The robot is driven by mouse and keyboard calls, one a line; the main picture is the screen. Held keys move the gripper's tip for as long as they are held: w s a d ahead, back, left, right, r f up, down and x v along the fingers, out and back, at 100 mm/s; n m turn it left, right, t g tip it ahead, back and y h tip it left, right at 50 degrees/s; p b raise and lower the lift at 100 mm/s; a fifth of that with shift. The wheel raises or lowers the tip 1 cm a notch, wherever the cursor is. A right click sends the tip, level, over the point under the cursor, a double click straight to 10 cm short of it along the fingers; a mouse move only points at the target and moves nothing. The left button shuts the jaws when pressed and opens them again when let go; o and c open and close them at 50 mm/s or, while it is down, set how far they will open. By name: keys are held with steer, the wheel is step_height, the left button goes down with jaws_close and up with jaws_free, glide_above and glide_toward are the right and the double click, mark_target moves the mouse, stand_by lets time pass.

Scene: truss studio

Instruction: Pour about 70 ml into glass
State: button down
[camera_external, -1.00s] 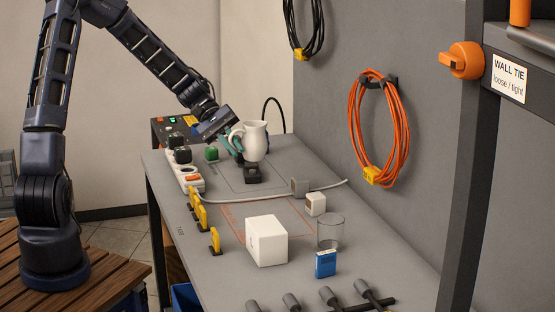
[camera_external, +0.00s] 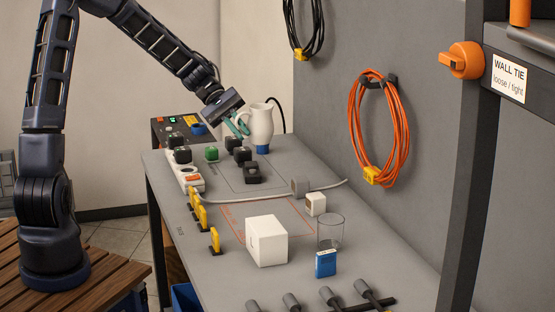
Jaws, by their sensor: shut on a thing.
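The glass (camera_external: 330,232) is a clear, upright tumbler on the right part of the grey bench, behind a small blue box. I cannot make out any liquid in it. A white jug (camera_external: 261,124) is upright near the far end of the bench. My gripper (camera_external: 241,124), with green fingers, is shut on the jug at its left, handle side. The jug's contents are hidden. A blue piece (camera_external: 262,149) shows right below the jug; I cannot tell whether they touch. The jug is well apart from the glass.
A white box (camera_external: 267,241), the blue box (camera_external: 326,263) and a small white-and-brown cube (camera_external: 316,204) stand near the glass. A grey cable (camera_external: 245,196) crosses the bench. Black blocks (camera_external: 251,172) lie below the jug. Yellow clips (camera_external: 201,210) line the left edge.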

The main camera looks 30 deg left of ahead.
steer(key=s+d+f+n+t, duration=0.1)
steer(key=s+d+f, duration=0.1)
steer(key=s+d, duration=0.8)
steer(key=s+d+f+n+t, duration=0.1)
steer(key=s+d+f, duration=0.2)
steer(key=s+d, duration=0.6)
steer(key=s+d+f+t, duration=0.1)
steer(key=s+d+f, duration=0.3)
steer(key=s, duration=0.3)
steer(key=shift+s+f+n+h, duration=0.2)
steer(key=shift+n+h, duration=0.1)
steer(key=shift+w+r, duration=0.15)
